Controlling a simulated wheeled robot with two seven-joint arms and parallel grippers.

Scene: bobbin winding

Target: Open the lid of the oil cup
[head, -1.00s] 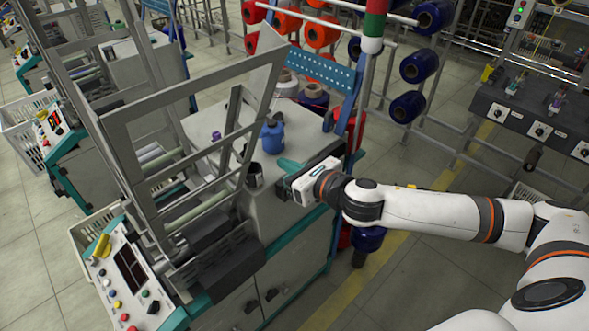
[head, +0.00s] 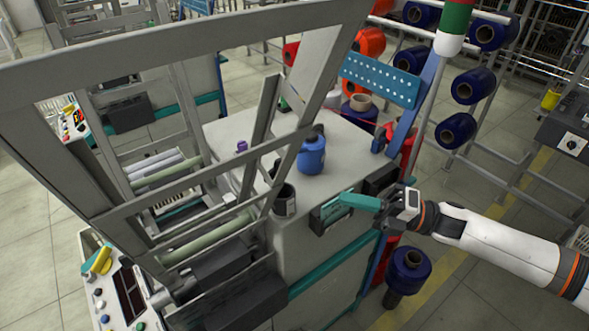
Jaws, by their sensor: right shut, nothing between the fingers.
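A small dark cup with a grey side (head: 285,203), which looks like the oil cup, stands at the front edge of the winding machine's light grey top (head: 345,150). Its top looks dark, and I cannot tell whether the lid is closed. My right gripper (head: 345,204) has teal fingers, shut and empty. It is to the right of the cup and apart from it, by the machine's front right edge. My left gripper is not in view.
A blue bottle with a dark cap (head: 312,155) stands behind the cup. A grey metal frame (head: 190,52) rises at the left and crosses the view close to the cup. A blue perforated plate (head: 380,80) and dark blue spools (head: 466,87) are to the right.

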